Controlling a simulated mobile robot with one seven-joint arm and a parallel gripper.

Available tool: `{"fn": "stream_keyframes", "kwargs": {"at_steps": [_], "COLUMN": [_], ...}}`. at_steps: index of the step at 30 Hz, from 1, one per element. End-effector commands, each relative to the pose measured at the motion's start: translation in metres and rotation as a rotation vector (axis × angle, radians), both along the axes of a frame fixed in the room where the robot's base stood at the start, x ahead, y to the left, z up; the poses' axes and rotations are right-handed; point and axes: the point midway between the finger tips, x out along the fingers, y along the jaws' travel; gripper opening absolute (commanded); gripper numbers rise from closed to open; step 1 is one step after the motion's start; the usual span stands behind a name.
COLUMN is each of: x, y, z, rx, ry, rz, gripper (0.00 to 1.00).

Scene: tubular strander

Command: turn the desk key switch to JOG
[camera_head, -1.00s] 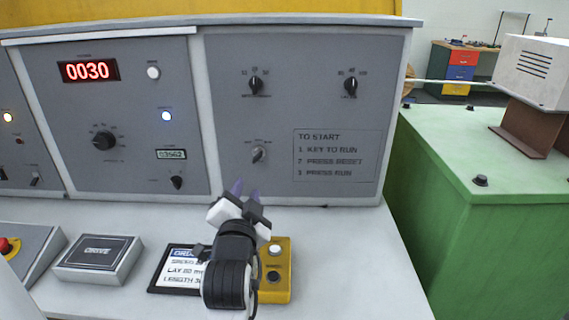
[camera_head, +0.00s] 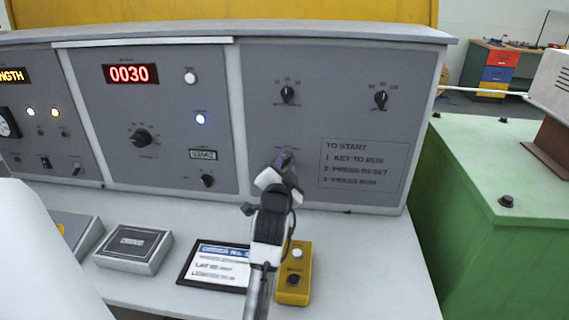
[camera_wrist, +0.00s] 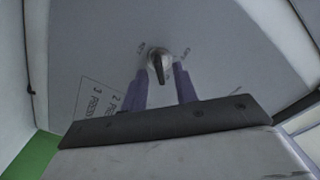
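The key switch (camera_wrist: 157,62) is a round silver collar with a dark lever on the grey desk panel. In the wrist view its lever points down the picture, between my two purple fingers. My gripper (camera_wrist: 161,76) is open, with one finger on each side of the switch and grey panel showing beside the lever. In the head view my gripper (camera_head: 283,163) is at the lower part of the right panel and mostly covers the switch. The small position labels around the switch are too blurred to read fully. I cannot tell whether the fingertips touch it.
A start instruction plate (camera_head: 362,165) is right of the switch. Two black knobs (camera_head: 287,94) (camera_head: 381,100) sit above. A yellow button box (camera_head: 294,284), a framed card (camera_head: 214,267) and a DRIVE box (camera_head: 134,249) lie on the desk below.

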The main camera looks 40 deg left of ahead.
Motion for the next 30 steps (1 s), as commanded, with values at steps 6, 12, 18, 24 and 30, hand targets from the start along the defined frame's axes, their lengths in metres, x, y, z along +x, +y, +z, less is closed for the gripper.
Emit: {"fn": "stream_keyframes", "kwargs": {"at_steps": [6, 12, 18, 24, 30], "x": [0.0038, 0.0034, 0.0033, 0.0033, 0.0035], "y": [0.002, 0.002, 0.002, 0.0019, 0.0017], "z": [-0.0004, -0.0005, -0.0004, -0.0006, -0.0011], "rx": [0.0, 0.0, 0.0, -0.003, -0.045], "ry": [-0.001, 0.0, 0.0, -0.002, -0.027], "rz": [-0.001, 0.0, 0.0, 0.0, -0.001], "gripper": [0.29, 0.2, 0.0, 0.0, 0.0]}}
